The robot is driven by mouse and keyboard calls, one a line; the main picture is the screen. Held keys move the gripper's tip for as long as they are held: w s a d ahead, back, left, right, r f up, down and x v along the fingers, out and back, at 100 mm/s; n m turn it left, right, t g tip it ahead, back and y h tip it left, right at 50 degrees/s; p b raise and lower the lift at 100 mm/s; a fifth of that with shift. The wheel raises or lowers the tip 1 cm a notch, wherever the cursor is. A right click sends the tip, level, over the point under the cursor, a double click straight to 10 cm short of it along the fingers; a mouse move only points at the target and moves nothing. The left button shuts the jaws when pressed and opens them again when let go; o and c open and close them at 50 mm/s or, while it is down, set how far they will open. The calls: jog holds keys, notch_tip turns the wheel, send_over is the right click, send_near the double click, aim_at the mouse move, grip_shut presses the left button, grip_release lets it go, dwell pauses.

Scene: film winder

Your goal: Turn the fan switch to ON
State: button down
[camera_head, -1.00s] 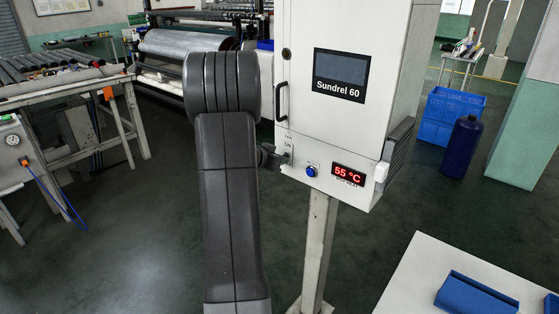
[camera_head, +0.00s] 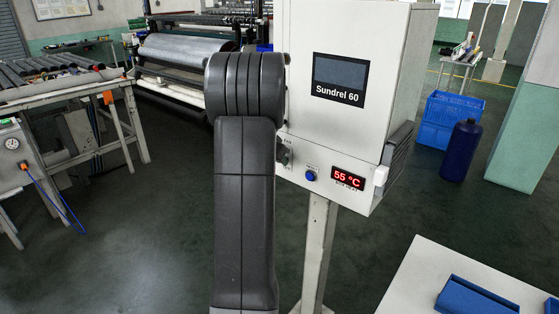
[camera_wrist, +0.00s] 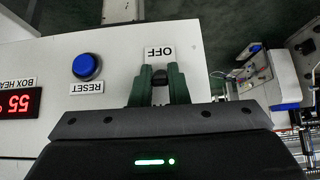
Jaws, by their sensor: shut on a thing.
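The white Sundrel 60 cabinet (camera_head: 345,40) stands on a post right of my arm in the head view. Its lower panel carries the fan switch, mostly hidden there behind my arm. In the wrist view, seen upside down, the fan switch's dark knob (camera_wrist: 159,76) shows between the two green fingers of my gripper (camera_wrist: 160,82). My gripper is shut on the knob. The OFF label (camera_wrist: 159,52) shows just beyond the fingertips. The ON side is hidden by the gripper, and I cannot tell the switch's exact angle.
A blue RESET button (camera_wrist: 87,66) sits beside the switch, and a red display (camera_head: 348,179) reads 55 °C. A white table (camera_head: 420,275) with a blue tray (camera_head: 478,298) is at the front right. A blue crate (camera_head: 447,120) and a dark blue cylinder (camera_head: 461,150) stand behind.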

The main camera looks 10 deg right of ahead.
dwell(0.3)
jog(key=c, duration=1.4)
grip_release()
jog(key=shift+r, duration=0.1)
jog(key=b+v, duration=0.1)
jog(key=v, duration=1.2)
jog(key=shift+a+r, duration=0.2)
jog(key=shift+s, duration=0.15)
